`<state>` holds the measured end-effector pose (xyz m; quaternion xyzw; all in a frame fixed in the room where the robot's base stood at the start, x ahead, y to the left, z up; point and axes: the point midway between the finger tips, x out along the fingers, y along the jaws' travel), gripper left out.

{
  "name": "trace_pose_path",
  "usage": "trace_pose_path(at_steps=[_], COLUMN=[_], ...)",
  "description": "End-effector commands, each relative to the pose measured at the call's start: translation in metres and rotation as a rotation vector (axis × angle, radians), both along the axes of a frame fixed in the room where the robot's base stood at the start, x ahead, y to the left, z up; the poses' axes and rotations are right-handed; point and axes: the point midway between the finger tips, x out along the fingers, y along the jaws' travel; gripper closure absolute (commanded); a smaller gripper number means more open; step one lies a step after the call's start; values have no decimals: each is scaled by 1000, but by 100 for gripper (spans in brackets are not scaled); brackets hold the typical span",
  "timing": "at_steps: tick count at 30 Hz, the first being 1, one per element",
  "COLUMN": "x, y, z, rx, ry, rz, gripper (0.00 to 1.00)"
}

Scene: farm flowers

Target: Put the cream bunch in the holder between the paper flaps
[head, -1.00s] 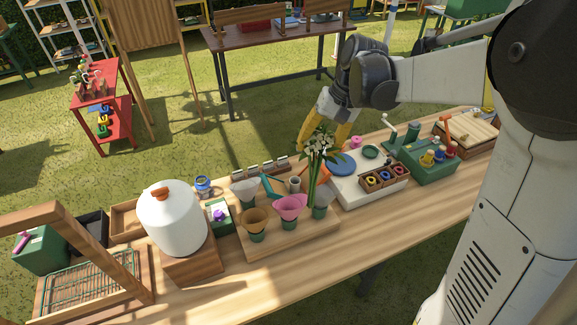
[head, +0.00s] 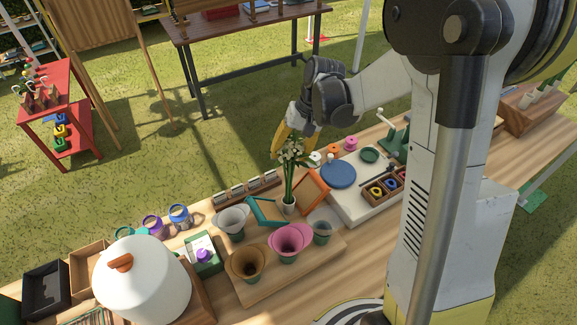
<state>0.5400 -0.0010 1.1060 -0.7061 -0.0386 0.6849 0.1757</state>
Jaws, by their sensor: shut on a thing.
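The small pale holder (head: 288,207) stands on the wooden board between a teal paper flap (head: 264,213) on the left and an orange paper flap (head: 314,190) on the right. The lower stems line up with the holder's mouth and seem to enter it; I cannot tell how deep.
A white board (head: 355,204) with a blue disc (head: 338,174) is on the right. A white domed pot (head: 145,285) is at the front left.

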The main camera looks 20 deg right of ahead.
Motion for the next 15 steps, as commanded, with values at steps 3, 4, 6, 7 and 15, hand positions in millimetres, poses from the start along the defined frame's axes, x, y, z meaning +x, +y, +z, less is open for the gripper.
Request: trace_pose_path(at_steps=[3, 4, 6, 7, 15], x=[0, 0, 0, 0, 0], y=[0, 0, 0, 0, 0], z=[-16, -21, -31, -34, -35], rx=[0, 0, 0, 0, 0], ry=[0, 0, 0, 0, 0], rz=[0, 0, 0, 0, 0], gripper=[86, 86, 86, 86, 86])
